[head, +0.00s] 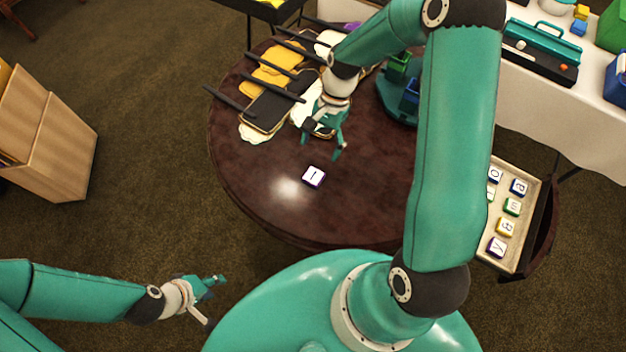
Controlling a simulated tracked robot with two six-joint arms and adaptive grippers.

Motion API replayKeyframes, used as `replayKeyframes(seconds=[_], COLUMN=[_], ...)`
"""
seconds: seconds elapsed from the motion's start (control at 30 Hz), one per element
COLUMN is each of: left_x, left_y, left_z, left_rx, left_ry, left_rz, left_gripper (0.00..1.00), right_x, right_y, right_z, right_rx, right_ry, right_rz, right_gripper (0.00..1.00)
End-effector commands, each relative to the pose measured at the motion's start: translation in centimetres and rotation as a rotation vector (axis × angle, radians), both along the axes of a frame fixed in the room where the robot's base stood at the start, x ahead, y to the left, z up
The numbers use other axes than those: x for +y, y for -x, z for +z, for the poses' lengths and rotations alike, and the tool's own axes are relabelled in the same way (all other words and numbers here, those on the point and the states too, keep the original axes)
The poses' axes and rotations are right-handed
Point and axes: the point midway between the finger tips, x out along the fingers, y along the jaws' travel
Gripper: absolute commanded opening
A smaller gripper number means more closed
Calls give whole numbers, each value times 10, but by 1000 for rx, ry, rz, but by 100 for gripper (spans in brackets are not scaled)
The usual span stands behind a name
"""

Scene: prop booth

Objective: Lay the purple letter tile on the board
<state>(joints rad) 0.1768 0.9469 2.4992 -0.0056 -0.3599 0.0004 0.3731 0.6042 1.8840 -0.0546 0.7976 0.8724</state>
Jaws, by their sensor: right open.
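The purple letter tile (314,176), with a white top bearing a stroke-like letter, lies flat on the dark round table near its front left. My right gripper (323,154) is open and empty just behind the tile, fingers pointing down toward it and apart from it. A beige board (527,212) at the table's right edge holds several letter tiles, including another purple one (496,247) at its front. My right arm hides part of the board's left side. My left gripper (214,302) is open and empty, away from the table at the lower left.
A teal holder (400,100) stands behind my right arm. The tabletop around the loose tile is clear.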

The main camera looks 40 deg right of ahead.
Motion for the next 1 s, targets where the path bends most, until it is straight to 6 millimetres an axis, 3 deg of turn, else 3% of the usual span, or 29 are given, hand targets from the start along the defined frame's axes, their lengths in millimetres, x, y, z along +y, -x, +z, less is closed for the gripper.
replayKeyframes(seconds=[0.03,0.33,0.63,0.97,1.0], left_x=[0,0,0,0,0], left_y=[0,0,0,0,0], left_z=[-11,-20,-47,-48,-48], left_rx=[0,-1,-1,-1,-1], left_ry=[0,0,0,0,0], left_rz=[0,0,0,0,0], left_gripper=[40,40,40,40,40], right_x=[3,11,28,30,30], right_y=[1,6,21,21,21], right_z=[-12,-27,-63,-65,-65], right_rx=[0,0,0,-1,-1], right_ry=[0,0,0,1,1], right_rz=[1,-1,-1,-3,-3], right_gripper=[79,79,79,79,72])
